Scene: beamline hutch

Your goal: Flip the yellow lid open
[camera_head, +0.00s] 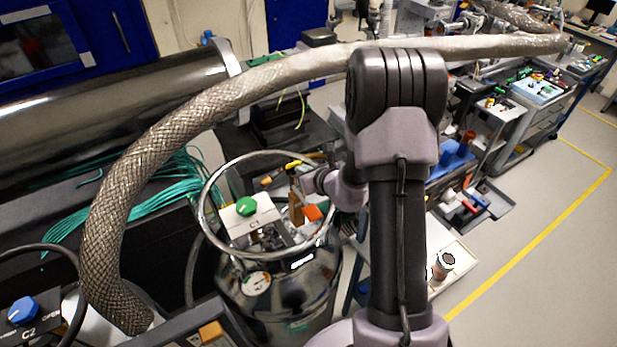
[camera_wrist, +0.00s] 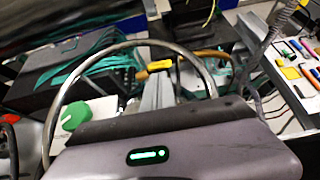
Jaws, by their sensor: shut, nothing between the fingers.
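A small yellow piece (camera_wrist: 159,65), which I take for the yellow lid, lies just past my fingertips in the wrist view. In the head view a small yellow part (camera_head: 292,166) shows close to the end of my arm, inside the metal ring of the steel vessel. My gripper (camera_wrist: 158,90) is shut and empty, its grey fingers pointing at the yellow piece. I cannot tell whether they touch it. In the head view the fingers are too small to make out clearly. The lid's hinge and underside do not show.
The ring (camera_head: 207,190) rises around the vessel (camera_head: 285,295). A thick braided hose (camera_head: 150,170) arches across. Teal cables lie left; open floor (camera_head: 520,270) lies right.

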